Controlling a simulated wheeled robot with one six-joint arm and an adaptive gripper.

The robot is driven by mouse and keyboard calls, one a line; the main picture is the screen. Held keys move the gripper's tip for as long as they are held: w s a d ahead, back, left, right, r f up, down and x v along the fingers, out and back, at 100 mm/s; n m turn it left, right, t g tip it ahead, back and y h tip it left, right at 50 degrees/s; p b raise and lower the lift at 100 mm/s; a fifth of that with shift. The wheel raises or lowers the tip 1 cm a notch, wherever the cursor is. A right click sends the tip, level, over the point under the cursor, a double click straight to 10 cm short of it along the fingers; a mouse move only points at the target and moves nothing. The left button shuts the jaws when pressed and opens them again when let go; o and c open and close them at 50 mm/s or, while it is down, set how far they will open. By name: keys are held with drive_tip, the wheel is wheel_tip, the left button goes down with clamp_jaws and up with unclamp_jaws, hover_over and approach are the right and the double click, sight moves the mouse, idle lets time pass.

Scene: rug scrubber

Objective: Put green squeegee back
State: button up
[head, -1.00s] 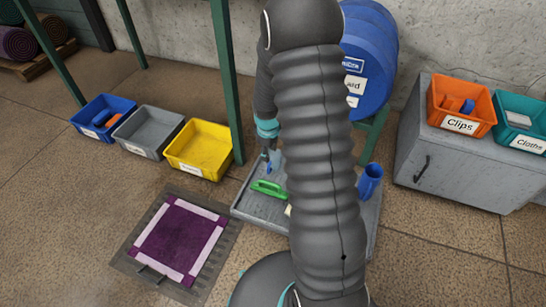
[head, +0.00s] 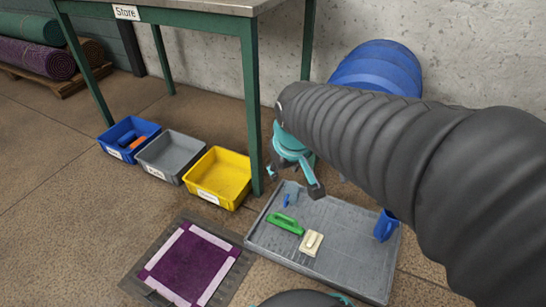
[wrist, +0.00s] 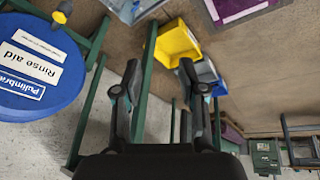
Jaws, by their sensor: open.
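A green-handled tool (head: 286,224), which looks like the green squeegee, lies flat in the grey tray (head: 345,265) on the floor in the head view. A cream block-like tool (head: 311,242) lies beside it, and a small blue-handled tool (head: 287,200) lies behind it. My gripper (head: 294,181) is above the tray's back left corner, apart from the green tool. It is open and empty. In the wrist view my gripper (wrist: 160,65) has its two fingers spread with nothing between them; the green tool does not show there.
A blue cup (head: 385,225) stands at the tray's right side. Blue (head: 128,137), grey (head: 170,156) and yellow (head: 218,176) bins line the left. A green table leg (head: 251,110) stands close to my gripper. A purple rug piece (head: 190,265) lies front left. A blue drum (wrist: 40,65) is near.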

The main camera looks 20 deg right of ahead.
drive_tip(key=s+a+r+m+t, duration=0.1)
drive_tip(key=s+a+r+m, duration=0.1)
drive_tip(key=s, duration=0.7)
drive_tip(key=shift+s+r, duration=0.2)
drive_tip(key=shift+r, duration=0.3)
